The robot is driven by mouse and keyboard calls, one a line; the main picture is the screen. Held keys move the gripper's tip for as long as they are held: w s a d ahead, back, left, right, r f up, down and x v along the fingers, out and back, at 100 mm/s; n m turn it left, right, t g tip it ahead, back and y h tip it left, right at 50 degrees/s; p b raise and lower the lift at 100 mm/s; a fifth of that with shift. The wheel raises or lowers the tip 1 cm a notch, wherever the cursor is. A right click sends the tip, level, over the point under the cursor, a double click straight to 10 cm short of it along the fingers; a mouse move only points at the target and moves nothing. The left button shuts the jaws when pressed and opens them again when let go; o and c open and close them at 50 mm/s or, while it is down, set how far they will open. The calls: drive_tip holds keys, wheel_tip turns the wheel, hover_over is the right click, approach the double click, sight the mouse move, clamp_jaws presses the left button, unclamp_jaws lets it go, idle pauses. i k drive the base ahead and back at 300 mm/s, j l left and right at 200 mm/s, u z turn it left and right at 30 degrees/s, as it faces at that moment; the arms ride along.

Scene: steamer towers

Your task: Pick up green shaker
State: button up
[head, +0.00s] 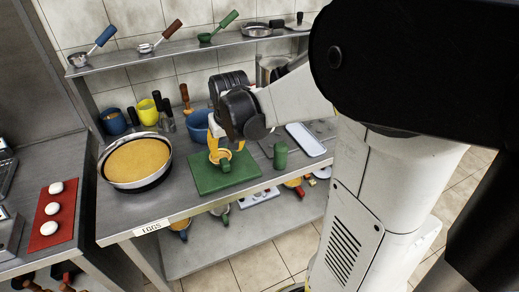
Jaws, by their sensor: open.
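A small green cylinder (280,155), which looks like the green shaker, stands upright on the steel table to the right of the green board (202,180). My gripper (223,156) has yellow-orange fingers and points down over the board, left of the cylinder and apart from it. The fingers are open. A small green item (225,165) with a tan ring shows on the board right below the fingers. I cannot tell exactly what it is or whether the fingers touch it.
A large pan (162,184) with a yellow-brown filling stands left of the board. A blue pot (197,126) is behind the board. A white tray (306,140) lies right of the cylinder. A red mat (62,228) with white rounds lies at far left. A shelf (185,48) holds ladles.

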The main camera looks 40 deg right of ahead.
sight(281, 149)
drive_tip(key=j+z, duration=0.35)
drive_tip(key=j, duration=0.15)
drive_tip(key=j+z, duration=0.35)
drive_tip(key=j, duration=0.2)
